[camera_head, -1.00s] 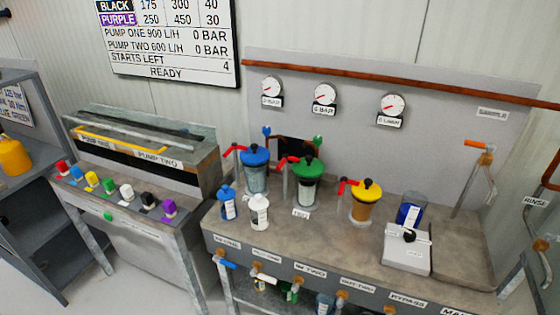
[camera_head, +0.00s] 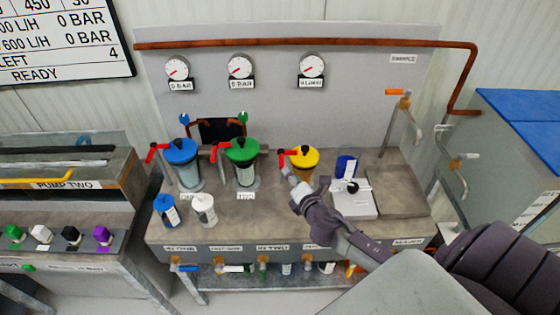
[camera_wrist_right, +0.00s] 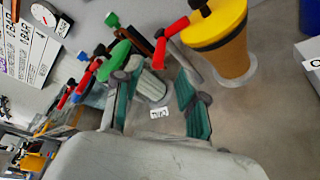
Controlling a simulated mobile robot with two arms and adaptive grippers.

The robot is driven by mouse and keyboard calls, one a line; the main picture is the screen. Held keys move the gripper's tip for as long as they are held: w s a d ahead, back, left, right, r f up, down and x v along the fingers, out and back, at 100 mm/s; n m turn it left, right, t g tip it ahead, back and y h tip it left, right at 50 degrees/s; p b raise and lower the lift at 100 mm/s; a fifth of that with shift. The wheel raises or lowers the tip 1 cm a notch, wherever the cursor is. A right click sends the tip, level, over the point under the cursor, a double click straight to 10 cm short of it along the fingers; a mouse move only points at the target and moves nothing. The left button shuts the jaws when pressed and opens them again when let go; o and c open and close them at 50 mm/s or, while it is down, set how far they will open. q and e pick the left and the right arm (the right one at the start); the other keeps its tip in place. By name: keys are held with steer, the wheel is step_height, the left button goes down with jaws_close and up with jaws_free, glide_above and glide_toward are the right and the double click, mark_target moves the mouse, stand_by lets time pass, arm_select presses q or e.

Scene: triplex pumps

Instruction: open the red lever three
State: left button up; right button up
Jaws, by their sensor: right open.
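Three red levers stand left of the capped vessels on the bench. The first red lever (camera_head: 153,152) is beside the blue-capped vessel (camera_head: 182,165), the second (camera_head: 218,150) beside the green-capped one (camera_head: 243,162). The third red lever (camera_head: 287,151) is beside the yellow-capped vessel (camera_head: 304,158); it also shows near the top of the right wrist view (camera_wrist_right: 168,38). My right gripper (camera_head: 287,170) is just in front of and below that lever, close to the yellow-capped vessel. In the right wrist view its fingers (camera_wrist_right: 158,88) are spread with nothing between them. My left gripper is out of view.
A blue bottle (camera_head: 166,211) and a white bottle (camera_head: 204,209) stand at the bench front left. A white device (camera_head: 352,203) stands right of my right gripper. Valves line the front edge. A copper pipe (camera_head: 300,43) runs above the gauges.

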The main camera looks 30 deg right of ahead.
mark_target(282, 162)
steer(key=x, duration=0.8)
steer(key=shift+w+a+f, duration=0.15)
steer(key=shift+w, duration=0.1)
jaws_close()
